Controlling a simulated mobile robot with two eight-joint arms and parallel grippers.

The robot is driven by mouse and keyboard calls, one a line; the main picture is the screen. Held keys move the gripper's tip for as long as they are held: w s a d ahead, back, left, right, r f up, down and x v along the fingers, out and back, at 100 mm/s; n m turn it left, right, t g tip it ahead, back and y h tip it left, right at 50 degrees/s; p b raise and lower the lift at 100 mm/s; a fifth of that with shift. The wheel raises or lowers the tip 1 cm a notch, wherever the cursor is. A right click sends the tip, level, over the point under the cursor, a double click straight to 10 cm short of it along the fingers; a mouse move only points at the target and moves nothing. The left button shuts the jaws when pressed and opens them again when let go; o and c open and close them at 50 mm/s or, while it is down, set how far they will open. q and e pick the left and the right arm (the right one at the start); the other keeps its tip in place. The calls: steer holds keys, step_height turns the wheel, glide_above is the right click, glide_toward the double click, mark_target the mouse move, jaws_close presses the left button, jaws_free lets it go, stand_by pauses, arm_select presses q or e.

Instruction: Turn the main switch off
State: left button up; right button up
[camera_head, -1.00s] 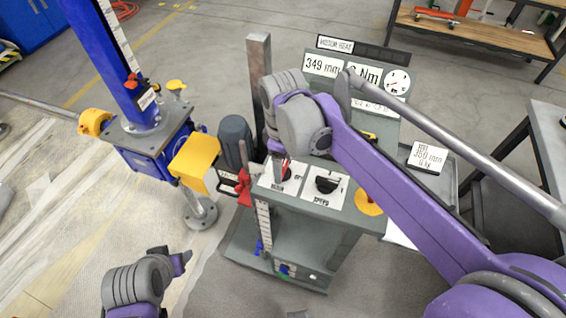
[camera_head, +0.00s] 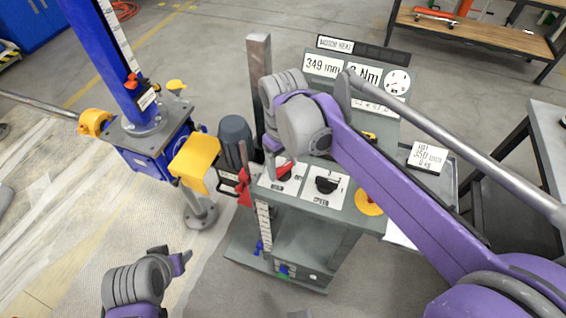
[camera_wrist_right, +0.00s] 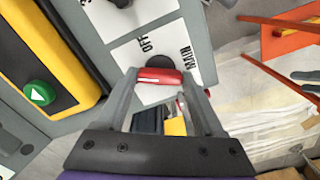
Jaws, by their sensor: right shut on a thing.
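The main switch is a red handle (camera_head: 285,172) on a white plate on top of the grey control stand, and it is partly hidden by my right arm in the head view. In the right wrist view the red handle (camera_wrist_right: 159,76) lies across between the fingers of my right gripper (camera_wrist_right: 160,78), which is shut on it. The words OFF and MAIN show on the white plate (camera_wrist_right: 130,55) beside the handle. My left gripper (camera_head: 180,262) is low on the left, away from the stand. Its finger opening is not clear.
A black speed knob (camera_head: 327,185) and a yellow round part (camera_head: 368,202) are to the right of the switch. A yellow block (camera_head: 195,160) and a red clamp-like part (camera_head: 243,187) stand to its left. A green button (camera_wrist_right: 39,94) shows in the wrist view.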

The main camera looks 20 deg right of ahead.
mark_target(283, 167)
steer(key=m, duration=1.2)
stand_by(0.7)
steer(key=o, duration=1.4)
step_height(283, 167, up, 11)
steer(key=shift+f+p, duration=0.1)
steer(key=shift+p, duration=0.3)
